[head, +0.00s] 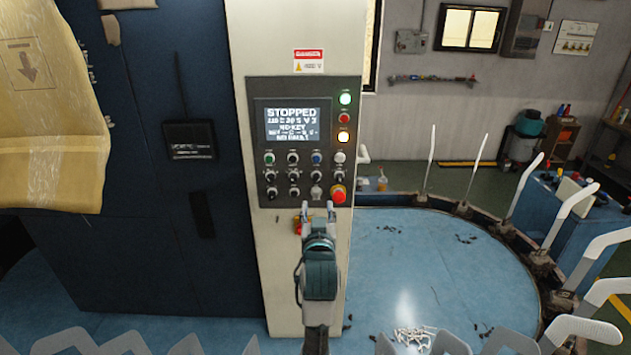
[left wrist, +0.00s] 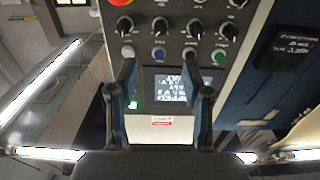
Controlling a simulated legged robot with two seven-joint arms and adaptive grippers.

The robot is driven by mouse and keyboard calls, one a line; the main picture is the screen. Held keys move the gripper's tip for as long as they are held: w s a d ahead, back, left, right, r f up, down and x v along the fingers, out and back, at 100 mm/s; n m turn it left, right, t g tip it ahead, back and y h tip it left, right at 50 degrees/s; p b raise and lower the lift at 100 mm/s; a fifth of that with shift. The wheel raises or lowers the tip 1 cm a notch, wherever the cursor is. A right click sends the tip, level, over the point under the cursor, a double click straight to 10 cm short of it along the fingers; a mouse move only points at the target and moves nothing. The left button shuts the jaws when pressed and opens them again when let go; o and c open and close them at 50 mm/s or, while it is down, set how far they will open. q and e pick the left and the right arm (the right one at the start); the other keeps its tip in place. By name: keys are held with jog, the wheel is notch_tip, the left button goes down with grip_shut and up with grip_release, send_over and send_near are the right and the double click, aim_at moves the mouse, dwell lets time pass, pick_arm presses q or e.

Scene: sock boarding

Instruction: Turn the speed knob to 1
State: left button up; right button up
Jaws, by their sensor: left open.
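The control panel (head: 258,140) is on a cream column, with rows of small knobs and buttons under a screen (head: 292,124) reading "STOPPED". The knobs' labels are too small to read, so I cannot tell which is the speed knob or where it points. A black knob (head: 294,175) sits mid-panel. My left gripper (head: 318,209) is open and empty, its fingers pointing up just below the panel. In the left wrist view, upside down, the open fingers (left wrist: 167,76) frame the screen (left wrist: 178,84), with black knobs (left wrist: 160,25) beyond. My right gripper is not in view.
A red emergency button (head: 338,194) is at the panel's lower right. Green, red and amber lights line its right side. A blue round table (head: 400,262) with white sock forms (head: 523,186) around its rim stands at the right. A dark blue cabinet (head: 150,240) is left.

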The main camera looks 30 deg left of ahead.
pick_arm(q)
jog(key=p, duration=0.2)
send_near(316, 181)
jog(key=w, duration=0.3)
jog(key=w+a+p, duration=0.1)
jog(key=w+a, duration=0.3)
jog(key=a, duration=0.1)
jog(key=shift+w, duration=0.25)
jog(key=shift+w+a+f, duration=0.2)
jog(key=shift+w+a, duration=0.2)
jog(key=shift+d+r, duration=0.15)
jog(key=shift+d, duration=0.4)
jog(key=shift+c, duration=0.3)
jog(key=shift+s+d+r, duration=0.1)
jog(key=shift+d, duration=0.15)
jog(key=c, duration=0.8)
grip_shut()
jog(key=shift+s+a, duration=0.1)
jog(key=shift+a, duration=0.25)
